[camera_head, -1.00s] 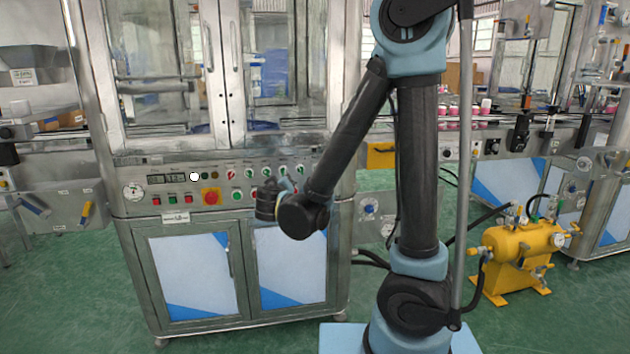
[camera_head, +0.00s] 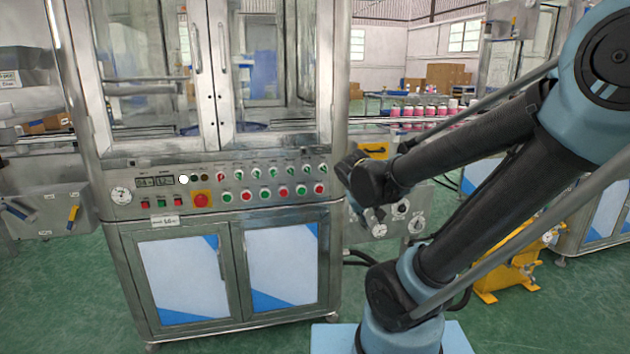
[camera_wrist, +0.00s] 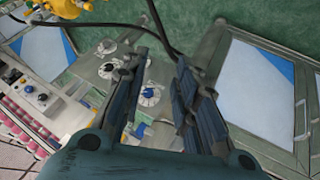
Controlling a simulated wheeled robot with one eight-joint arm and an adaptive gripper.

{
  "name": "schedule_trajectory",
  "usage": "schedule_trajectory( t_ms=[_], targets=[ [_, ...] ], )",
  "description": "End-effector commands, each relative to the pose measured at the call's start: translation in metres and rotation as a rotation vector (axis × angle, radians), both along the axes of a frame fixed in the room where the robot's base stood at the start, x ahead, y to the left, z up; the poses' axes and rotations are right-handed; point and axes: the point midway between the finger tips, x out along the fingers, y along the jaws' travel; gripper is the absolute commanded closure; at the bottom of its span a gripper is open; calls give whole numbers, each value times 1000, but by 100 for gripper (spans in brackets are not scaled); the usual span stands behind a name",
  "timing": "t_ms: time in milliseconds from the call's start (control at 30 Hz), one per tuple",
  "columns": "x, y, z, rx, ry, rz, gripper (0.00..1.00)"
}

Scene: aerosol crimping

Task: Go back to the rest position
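My gripper (camera_wrist: 161,62) shows in the wrist view with its two dark fingers apart and nothing between them. Round dials and a blue knob on a grey panel show beyond the fingers. In the head view my arm leans right to left across the right half, its wrist just right of the crimping machine's control panel (camera_head: 230,188), and the fingers are mostly hidden there. The panel carries a gauge, displays, and rows of red and green buttons, all in clear view. It seems apart from my arm.
The machine's glass doors (camera_head: 215,70) are shut above the panel, and its lower cabinet (camera_head: 222,270) stands on the green floor. A yellow tank (camera_head: 503,275) is partly behind my arm. Pink-and-white cans (camera_head: 425,112) line a conveyor at the back.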

Motion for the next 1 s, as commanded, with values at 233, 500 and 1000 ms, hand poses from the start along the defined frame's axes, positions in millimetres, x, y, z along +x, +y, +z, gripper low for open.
schedule_trajectory(
  t_ms=[233,500,1000],
  targets=[
    [-61,-27,-20,119,148,-66,72],
    [-120,-27,-37,275,265,-101,72],
    [-148,-19,-44,378,311,-102,72]
  ],
)
